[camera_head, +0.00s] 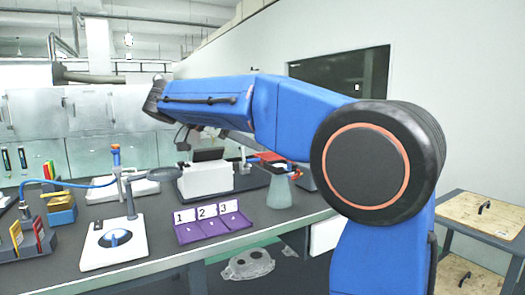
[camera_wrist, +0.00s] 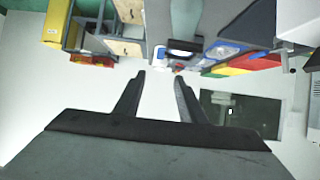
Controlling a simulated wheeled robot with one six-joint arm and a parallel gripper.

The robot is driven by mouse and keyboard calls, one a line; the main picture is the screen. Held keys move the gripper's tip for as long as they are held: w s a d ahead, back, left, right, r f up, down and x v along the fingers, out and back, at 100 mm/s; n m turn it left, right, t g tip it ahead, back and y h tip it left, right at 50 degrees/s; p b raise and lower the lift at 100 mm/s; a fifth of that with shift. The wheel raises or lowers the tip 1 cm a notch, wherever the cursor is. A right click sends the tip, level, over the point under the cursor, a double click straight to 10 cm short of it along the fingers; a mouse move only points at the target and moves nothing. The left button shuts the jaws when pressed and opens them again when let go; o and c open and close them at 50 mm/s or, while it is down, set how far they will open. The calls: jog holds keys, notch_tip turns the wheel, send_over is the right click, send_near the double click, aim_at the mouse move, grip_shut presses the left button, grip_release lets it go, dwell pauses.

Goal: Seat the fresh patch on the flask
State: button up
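A pale grey-green conical flask (camera_head: 279,192) stands upright on the bench, right of the purple tray. Something red and flat (camera_head: 270,157) shows at the height of its mouth; I cannot tell whether it touches the flask. I cannot pick out the fresh patch for certain. A purple tray (camera_head: 208,231) with slots marked 1, 2 and 3 stands left of the flask, with tiny marks or pieces in it. In the wrist view my gripper (camera_wrist: 160,75) has its two black fingers apart, with nothing held between them. My gripper is not clear in the head view.
A white device with a blue knob (camera_head: 114,243) and a stand with a blue hose are at the left. A white box (camera_head: 205,178) stands behind the tray. Coloured holders (camera_head: 30,240) are at far left. A grey casting (camera_head: 248,264) lies low beyond the bench's front edge.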

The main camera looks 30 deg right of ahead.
jog(key=shift+v, duration=1.4)
